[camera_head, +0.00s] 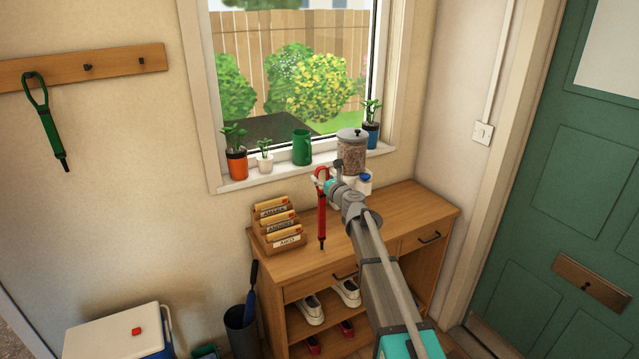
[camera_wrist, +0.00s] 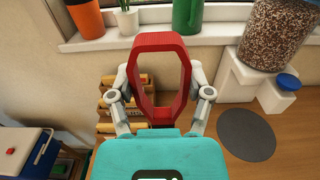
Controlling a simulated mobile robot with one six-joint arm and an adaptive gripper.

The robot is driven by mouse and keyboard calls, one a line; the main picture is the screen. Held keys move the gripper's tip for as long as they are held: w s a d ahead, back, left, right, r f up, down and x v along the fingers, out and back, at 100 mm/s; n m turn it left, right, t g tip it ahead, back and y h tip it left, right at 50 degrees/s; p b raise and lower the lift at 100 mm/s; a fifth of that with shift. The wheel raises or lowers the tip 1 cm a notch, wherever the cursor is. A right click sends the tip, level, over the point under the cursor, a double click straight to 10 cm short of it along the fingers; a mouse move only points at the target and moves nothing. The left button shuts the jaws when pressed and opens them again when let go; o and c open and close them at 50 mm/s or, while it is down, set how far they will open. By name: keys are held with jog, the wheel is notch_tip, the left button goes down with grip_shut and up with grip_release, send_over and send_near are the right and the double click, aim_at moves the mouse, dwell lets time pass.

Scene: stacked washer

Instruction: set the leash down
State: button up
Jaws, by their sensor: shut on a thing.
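A red leash (camera_head: 321,222) hangs from my gripper (camera_head: 326,181) above the cabinet top (camera_head: 417,202), its loop up and its strap hanging down. In the wrist view the red loop (camera_wrist: 138,70) stands upright between the fingers of my gripper (camera_wrist: 163,97), which is shut on it. In the head view the strap's lower end shows in front of the cabinet top's front-left part. I cannot tell whether it touches the wood. A second leash, green (camera_head: 47,125), hangs from the wall rail (camera_head: 120,64) at the left.
A letter sorter (camera_head: 279,226) stands left of the red leash. A jar of kibble (camera_head: 352,155) and white containers (camera_wrist: 236,76) stand behind. A dark round mat (camera_wrist: 246,134) lies on the cabinet top at right.

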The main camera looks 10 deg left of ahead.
jog(key=shift+f, duration=0.15)
jog(key=o, duration=1.3)
jog(key=shift+o, duration=0.2)
jog(key=shift+s+d, duration=0.1)
jog(key=shift+s, duration=0.1)
jog(key=v, duration=1.1)
jog(key=shift+s+d, duration=0.2)
jog(key=shift+d, duration=0.05)
